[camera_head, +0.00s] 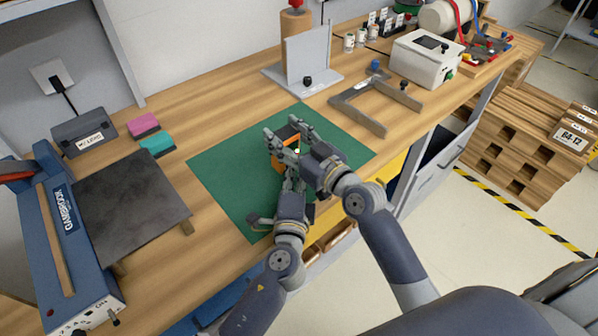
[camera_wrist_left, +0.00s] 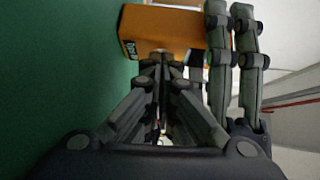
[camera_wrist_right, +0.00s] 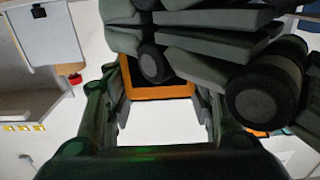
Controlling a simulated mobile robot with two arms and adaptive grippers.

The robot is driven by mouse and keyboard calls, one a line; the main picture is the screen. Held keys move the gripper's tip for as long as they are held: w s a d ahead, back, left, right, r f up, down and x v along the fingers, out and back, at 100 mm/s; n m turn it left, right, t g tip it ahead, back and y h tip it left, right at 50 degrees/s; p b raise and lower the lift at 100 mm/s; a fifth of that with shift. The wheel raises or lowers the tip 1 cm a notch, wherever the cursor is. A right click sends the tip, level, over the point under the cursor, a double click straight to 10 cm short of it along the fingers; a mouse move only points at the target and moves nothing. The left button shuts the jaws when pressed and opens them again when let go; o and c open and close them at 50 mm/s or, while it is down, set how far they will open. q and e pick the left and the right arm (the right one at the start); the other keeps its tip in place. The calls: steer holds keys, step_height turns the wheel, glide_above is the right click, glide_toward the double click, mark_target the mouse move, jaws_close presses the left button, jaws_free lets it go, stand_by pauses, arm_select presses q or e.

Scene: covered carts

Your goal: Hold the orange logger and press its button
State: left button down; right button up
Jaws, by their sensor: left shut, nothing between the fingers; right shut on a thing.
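The orange logger (camera_head: 279,161) is a small box over the green mat (camera_head: 225,165). My right gripper (camera_head: 288,134) is shut on it, with its fingers along the box's sides. In the right wrist view the logger's orange edge (camera_wrist_right: 160,91) shows between the right fingers. My left gripper (camera_head: 293,166) is shut and empty close to the logger. In the left wrist view its closed fingertips (camera_wrist_left: 160,58) are at the logger's lower edge (camera_wrist_left: 170,28); I cannot tell whether they touch. The button is not clearly visible, and my grippers cover much of the logger.
A dark plate (camera_head: 130,208) lies left of the mat, beside a blue tool (camera_head: 60,225). Pink (camera_head: 143,125) and teal (camera_head: 157,146) blocks are behind it. A grey bracket (camera_head: 372,108) and white box (camera_head: 425,57) stand at the right. The mat's left part is clear.

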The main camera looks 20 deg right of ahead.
arm_select(q)
steer(key=shift+w+a, duration=0.1)
steer(key=shift+a, duration=0.15)
arm_select(e)
steer(key=shift+s+f, duration=0.1)
steer(key=shift+f, duration=0.15)
arm_select(q)
steer(key=v, duration=1)
steer(key=shift+d, duration=0.2)
arm_select(e)
steer(key=shift+a+f, duration=0.1)
steer(key=shift+f, duration=0.05)
steer(key=o, duration=1)
steer(key=shift+o, duration=1.3)
steer(key=shift+r, duration=0.2)
